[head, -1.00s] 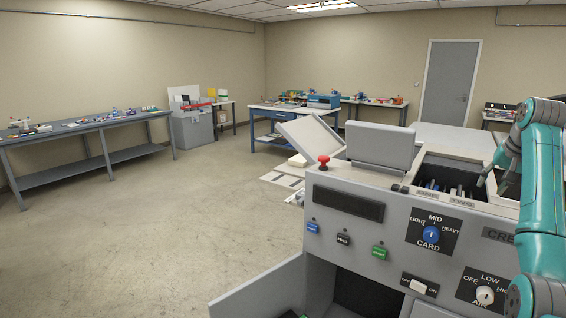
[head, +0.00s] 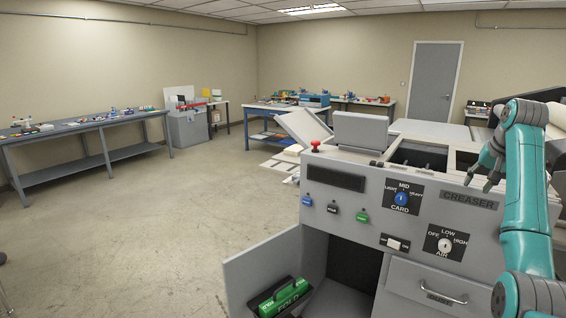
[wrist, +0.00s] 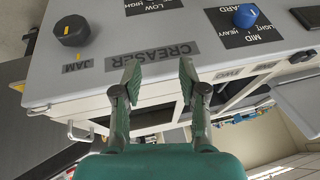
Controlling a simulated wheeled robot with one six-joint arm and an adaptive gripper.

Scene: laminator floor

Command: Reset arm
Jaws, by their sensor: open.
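My teal arm stands at the right of the head view, and my gripper (head: 480,182) hangs in front of the grey creaser machine (head: 290,190), near its CREASER label (head: 469,200). In the wrist view my gripper (wrist: 158,75) has its two fingers spread apart with nothing between them. Beyond the fingertips the CREASER label (wrist: 153,55) shows on the machine's panel. The black JAM knob (wrist: 72,30) and the blue CARD knob (wrist: 246,15) lie to either side. The fingers look apart from the panel, though the exact gap is hard to tell.
The machine's lower door (head: 262,262) stands open, with a green item (head: 284,297) inside it. A red stop button (head: 315,145) sits on top. A long workbench (head: 85,130) stands at the left wall. The floor (head: 150,230) between is clear.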

